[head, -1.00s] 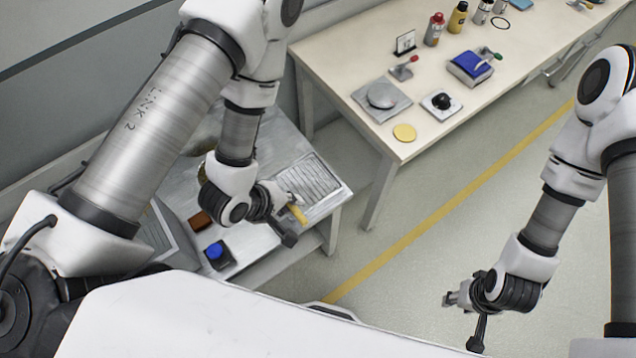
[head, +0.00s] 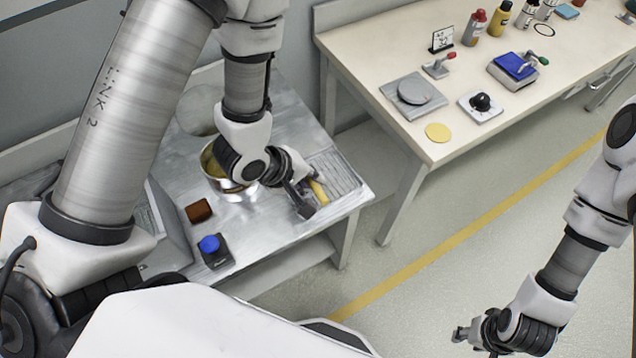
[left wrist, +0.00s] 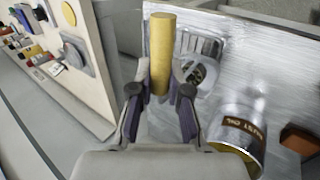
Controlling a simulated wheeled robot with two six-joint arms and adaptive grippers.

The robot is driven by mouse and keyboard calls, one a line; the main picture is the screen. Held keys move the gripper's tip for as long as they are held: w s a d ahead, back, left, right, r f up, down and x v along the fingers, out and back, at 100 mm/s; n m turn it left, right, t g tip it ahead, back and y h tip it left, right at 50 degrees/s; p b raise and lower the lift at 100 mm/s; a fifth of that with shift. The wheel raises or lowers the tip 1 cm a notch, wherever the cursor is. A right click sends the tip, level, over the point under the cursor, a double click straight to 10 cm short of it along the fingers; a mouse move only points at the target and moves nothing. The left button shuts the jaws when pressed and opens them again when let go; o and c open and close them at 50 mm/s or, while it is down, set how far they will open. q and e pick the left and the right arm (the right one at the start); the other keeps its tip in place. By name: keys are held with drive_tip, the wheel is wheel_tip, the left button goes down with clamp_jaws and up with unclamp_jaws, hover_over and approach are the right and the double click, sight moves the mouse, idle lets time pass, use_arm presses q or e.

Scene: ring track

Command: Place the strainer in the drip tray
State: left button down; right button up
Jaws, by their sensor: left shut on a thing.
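My left gripper (head: 306,196) is shut on a yellow cylindrical handle (head: 318,191), which I take to be the strainer's. In the left wrist view the handle (left wrist: 162,50) stands between the two fingers (left wrist: 158,105). Whether the handle touches the tray is unclear. My right gripper (head: 474,336) hangs over the floor at lower right, its jaw opening unclear.
A metal pot (head: 237,193) with a yellowish inside stands left of the gripper, partly hidden by my arm. A brown block (head: 199,210) and a blue-button box (head: 212,251) sit at the counter's front. A cream table (head: 400,125) with bottles and gadgets stands behind, right.

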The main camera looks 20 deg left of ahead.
use_arm(q)
drive_tip(key=w+f, duration=0.4)
drive_tip(key=w, duration=0.1)
drive_tip(key=shift+w+a+b, duration=0.2)
drive_tip(key=shift+a+b, duration=0.05)
drive_tip(key=shift+b, duration=0.2)
use_arm(e)
wheel_tip(320, 180, down, 3)
drive_tip(key=shift+r, duration=0.15)
use_arm(q)
drive_tip(key=c, duration=1.1)
unclamp_jaws()
